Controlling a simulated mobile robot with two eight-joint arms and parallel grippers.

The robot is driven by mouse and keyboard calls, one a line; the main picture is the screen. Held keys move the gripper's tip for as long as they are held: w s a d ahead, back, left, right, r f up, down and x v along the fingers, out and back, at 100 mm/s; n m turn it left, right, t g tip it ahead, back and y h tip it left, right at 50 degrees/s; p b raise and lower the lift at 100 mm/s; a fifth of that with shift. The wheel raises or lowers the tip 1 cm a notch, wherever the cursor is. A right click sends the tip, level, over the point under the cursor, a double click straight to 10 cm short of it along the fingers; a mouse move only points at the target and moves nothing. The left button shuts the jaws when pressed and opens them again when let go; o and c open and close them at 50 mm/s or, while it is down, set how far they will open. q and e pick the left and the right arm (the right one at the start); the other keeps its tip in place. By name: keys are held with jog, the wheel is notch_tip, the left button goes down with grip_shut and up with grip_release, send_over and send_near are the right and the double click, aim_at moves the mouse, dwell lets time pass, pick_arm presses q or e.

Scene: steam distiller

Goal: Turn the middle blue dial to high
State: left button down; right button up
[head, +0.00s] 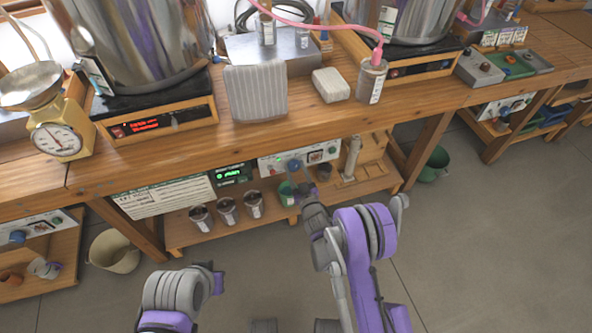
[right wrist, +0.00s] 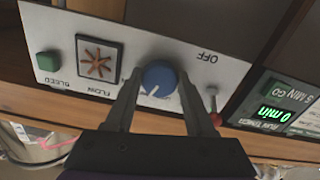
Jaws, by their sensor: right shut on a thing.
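The middle blue dial (head: 293,165) sits on a white control panel (head: 270,163) under the wooden bench. In the right wrist view the dial (right wrist: 159,77) appears upside down, with a white pointer line toward the picture's lower left and an upside-down OFF label to its right. My right gripper (right wrist: 160,88) has a finger on each side of the dial and is shut on it. In the head view the right gripper (head: 301,181) reaches the panel from below. My left gripper (head: 216,283) is low at the front, away from the panel; its fingers are unclear.
A small red-tipped switch (right wrist: 213,104) is close to the right finger. A green button (right wrist: 47,61) and a green timer display (head: 232,174) flank the dial. Metal cups (head: 227,209) stand on the lower shelf. The floor (head: 480,245) at right is clear.

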grip_shut()
jog(key=shift+f+m+b, duration=0.15)
jog(key=shift+m+b, duration=0.15)
jog(key=shift+b, duration=0.3)
jog(key=m+b, duration=0.5)
jog(key=b, duration=0.1)
jog(key=shift+a, duration=0.1)
jog(key=shift+m+b, duration=1.1)
jog(key=shift+b, duration=0.15)
jog(key=shift+r, duration=0.2)
jog(key=o, duration=1.1)
grip_release()
jog(key=shift+o, duration=0.2)
jog(key=p+v, duration=0.1)
jog(key=v, duration=1)
